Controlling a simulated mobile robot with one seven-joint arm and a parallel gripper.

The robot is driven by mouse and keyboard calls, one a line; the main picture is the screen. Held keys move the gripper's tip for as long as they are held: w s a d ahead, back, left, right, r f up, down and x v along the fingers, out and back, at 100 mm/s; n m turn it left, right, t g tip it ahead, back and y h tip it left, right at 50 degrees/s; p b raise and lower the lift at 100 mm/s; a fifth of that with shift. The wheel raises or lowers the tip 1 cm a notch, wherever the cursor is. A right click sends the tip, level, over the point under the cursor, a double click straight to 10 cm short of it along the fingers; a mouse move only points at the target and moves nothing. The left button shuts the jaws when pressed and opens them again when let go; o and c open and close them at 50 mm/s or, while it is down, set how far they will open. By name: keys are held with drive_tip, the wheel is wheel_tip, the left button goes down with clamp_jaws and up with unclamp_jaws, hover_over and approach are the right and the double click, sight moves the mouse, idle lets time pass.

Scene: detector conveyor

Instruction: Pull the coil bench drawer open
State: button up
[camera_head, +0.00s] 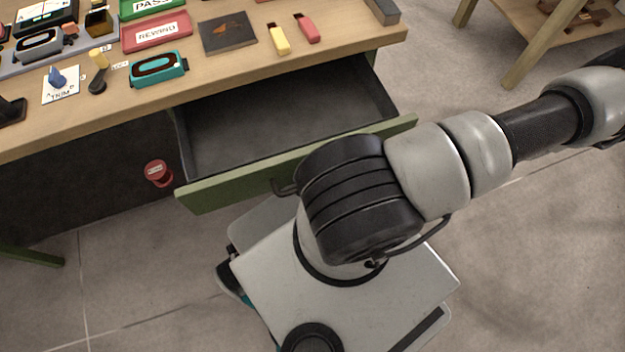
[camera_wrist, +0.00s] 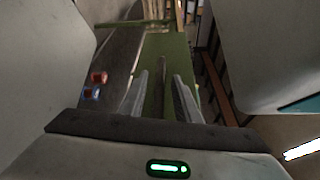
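The coil bench drawer (camera_head: 280,115) is pulled well out and its grey interior looks empty. Its green front panel (camera_head: 225,188) faces the camera, and its dark handle (camera_head: 284,188) shows only at the left end, the rest hidden behind my arm. In the wrist view, the green panel (camera_wrist: 172,48) lies ahead of my gripper (camera_wrist: 161,76). The fingers stand apart, with a thin brownish bar, apparently the handle, between them and gaps visible on both sides. My gripper is hidden in the head view.
The wooden bench top (camera_head: 215,72) holds a teal device (camera_head: 158,68), a red tray (camera_head: 157,32), a dark plate (camera_head: 228,33) and yellow and pink pieces. A red round object (camera_head: 158,173) is left of the drawer. A wooden stand (camera_head: 540,40) is at upper right. Open floor lies right.

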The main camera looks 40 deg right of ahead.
drive_tip(key=v, duration=1.7)
drive_tip(key=shift+s+d, duration=0.15)
drive_tip(key=shift+s, duration=0.05)
drive_tip(key=shift+s, duration=0.1)
